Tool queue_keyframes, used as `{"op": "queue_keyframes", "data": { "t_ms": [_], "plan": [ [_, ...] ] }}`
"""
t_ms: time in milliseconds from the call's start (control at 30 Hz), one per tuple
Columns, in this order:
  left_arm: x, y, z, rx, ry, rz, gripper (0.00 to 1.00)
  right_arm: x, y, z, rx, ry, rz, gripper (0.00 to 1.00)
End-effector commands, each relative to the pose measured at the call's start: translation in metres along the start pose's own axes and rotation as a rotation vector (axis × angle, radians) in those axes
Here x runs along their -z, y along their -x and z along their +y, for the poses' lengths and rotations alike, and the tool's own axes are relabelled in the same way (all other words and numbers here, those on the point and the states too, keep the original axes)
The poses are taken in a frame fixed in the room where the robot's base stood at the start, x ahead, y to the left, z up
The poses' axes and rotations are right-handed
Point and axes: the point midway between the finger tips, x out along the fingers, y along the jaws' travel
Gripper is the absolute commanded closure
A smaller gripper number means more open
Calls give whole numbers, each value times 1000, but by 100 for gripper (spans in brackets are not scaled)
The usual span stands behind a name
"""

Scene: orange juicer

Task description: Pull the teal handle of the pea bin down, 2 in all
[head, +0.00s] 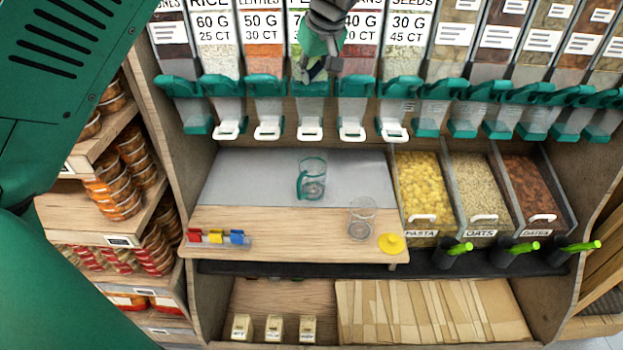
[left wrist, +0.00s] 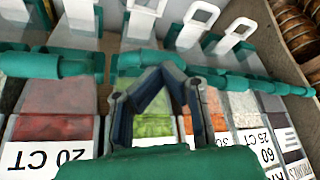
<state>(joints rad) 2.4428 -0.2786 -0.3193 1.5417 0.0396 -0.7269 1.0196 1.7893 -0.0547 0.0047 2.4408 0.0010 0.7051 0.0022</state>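The pea bin (head: 296,33) stands in the row of dispensers, its label partly hidden behind my left gripper (head: 318,76). Its teal handle (head: 312,88) is just below the fingertips, with a white chute piece (head: 310,133) lower down. In the left wrist view, the bin's green contents (left wrist: 152,127) show between the fingers of my left gripper (left wrist: 160,70). The fingers bend inward and their tips come together close to the teal handle (left wrist: 147,58). I cannot tell whether they touch it. My right gripper is not in view.
Other dispensers with teal handles flank it closely, such as the rice bin (head: 221,85). Below, a clear cup with a teal handle (head: 312,178) stands on the grey mat (head: 250,175). A clear jar (head: 361,220) and yellow lid (head: 391,243) are nearer. Open bins (head: 424,190) stand right.

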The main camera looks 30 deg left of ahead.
Motion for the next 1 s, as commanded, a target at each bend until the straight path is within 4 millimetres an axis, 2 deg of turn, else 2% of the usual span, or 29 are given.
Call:
{"op": "queue_keyframes", "data": {
  "t_ms": [633, 1000],
  "plan": [
    [-18, -31, -1, -9, -1, 0, 100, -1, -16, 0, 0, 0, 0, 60],
    [-20, -27, -2, -7, -1, 1, 100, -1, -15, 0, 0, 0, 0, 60]
  ]
}}
